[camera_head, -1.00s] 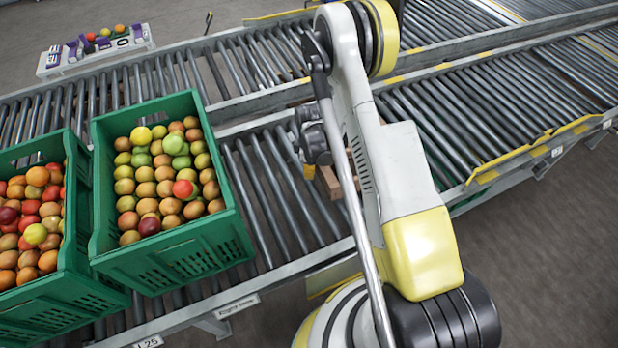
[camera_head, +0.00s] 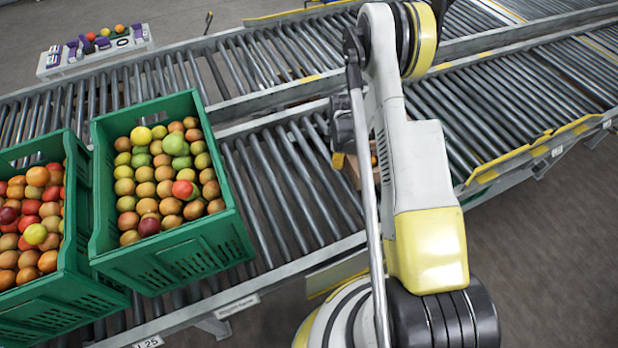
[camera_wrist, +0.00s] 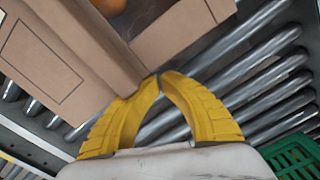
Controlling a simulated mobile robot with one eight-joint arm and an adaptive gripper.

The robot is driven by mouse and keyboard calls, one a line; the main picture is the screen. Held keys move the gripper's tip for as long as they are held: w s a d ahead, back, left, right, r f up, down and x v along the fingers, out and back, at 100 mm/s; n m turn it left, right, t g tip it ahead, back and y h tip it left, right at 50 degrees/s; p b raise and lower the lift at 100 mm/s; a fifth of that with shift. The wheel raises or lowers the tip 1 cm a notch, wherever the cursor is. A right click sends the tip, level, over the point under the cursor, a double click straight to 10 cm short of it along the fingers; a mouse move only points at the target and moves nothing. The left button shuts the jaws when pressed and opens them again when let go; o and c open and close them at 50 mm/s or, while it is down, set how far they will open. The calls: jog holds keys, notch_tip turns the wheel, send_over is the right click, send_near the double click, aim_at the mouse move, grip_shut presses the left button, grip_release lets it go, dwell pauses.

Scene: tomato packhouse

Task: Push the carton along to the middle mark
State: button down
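The carton (camera_wrist: 110,45) is brown cardboard and holds at least one orange fruit (camera_wrist: 108,5). In the wrist view it fills the upper left and middle; its far part is out of frame. In the head view only a sliver of the carton (camera_head: 352,172) shows behind my arm. My gripper (camera_wrist: 159,78) has its two yellow curved fingers closed tip to tip, with nothing between them. The tips are at the carton's near side and appear to touch it. In the head view my gripper is mostly hidden by my arm. I cannot make out the middle mark.
Two green crates (camera_head: 175,262) (camera_head: 75,303) of tomatoes stand on the near roller conveyor at left. Bare rollers (camera_head: 285,190) lie between the crates and my arm, and more run to the right. A yellow-edged guide (camera_head: 530,150) borders the right part.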

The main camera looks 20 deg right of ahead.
jog(key=shift+d, duration=0.5)
jog(key=shift+d, duration=6.1)
jog(key=shift+s+d, duration=0.1)
jog(key=shift+d, duration=5.8)
jog(key=shift+d, duration=6)
